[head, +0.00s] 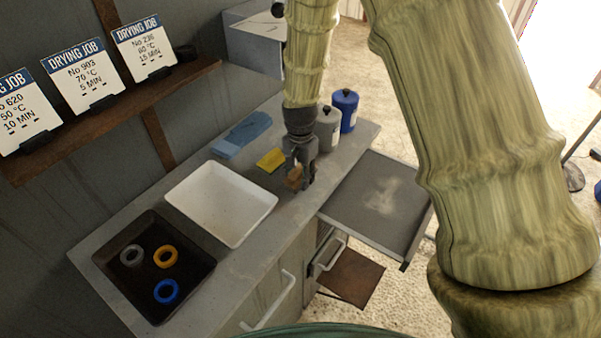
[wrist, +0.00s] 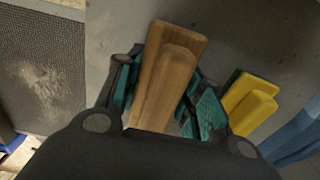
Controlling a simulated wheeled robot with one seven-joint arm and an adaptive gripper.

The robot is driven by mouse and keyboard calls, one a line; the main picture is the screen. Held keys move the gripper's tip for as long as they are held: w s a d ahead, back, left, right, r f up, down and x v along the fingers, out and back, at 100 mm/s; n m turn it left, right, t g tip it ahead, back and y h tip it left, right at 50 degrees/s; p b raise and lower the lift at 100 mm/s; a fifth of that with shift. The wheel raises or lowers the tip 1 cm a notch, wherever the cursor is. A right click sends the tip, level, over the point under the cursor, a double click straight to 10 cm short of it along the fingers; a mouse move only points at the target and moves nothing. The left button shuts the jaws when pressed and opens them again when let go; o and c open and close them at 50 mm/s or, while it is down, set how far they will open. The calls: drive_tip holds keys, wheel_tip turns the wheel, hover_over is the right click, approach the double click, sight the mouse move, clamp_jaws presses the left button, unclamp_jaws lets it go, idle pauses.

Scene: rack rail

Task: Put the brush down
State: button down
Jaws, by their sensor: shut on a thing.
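A brush with a wooden back (wrist: 172,75) is between the fingers of my gripper (wrist: 165,110) in the wrist view. The fingers, with teal pads, are shut on it. In the head view my gripper (head: 299,178) points down over the grey worktop, near its front edge, with the brown brush (head: 294,178) at its tip. The brush's underside is hidden, and I cannot tell whether it touches the worktop. A pulled-out grey mesh tray (head: 345,215) with a pale dusty patch (head: 382,197) lies to the right.
A white tray (head: 187,201) and a black tray (head: 115,262) with several coloured rings stand left on the worktop. A yellow sponge (head: 270,160), blue cloth (head: 243,134), grey canister (head: 327,129) and blue canister (head: 345,108) are behind. Job cards (head: 83,75) line a shelf.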

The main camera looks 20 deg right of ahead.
sight(300, 165)
drive_tip(key=shift+s+f, duration=0.15)
drive_tip(key=shift+f, duration=0.15)
drive_tip(key=c, duration=1)
unclamp_jaws()
drive_tip(key=shift+f, duration=0.1)
drive_tip(key=shift+o, duration=0.4)
drive_tip(key=shift+f, duration=0.1)
drive_tip(key=shift+r, duration=0.2)
drive_tip(key=shift+r, duration=0.55)
wheel_tip(300, 165, up, 12)
drive_tip(key=shift+f+b, duration=0.2)
drive_tip(key=shift+b, duration=0.95)
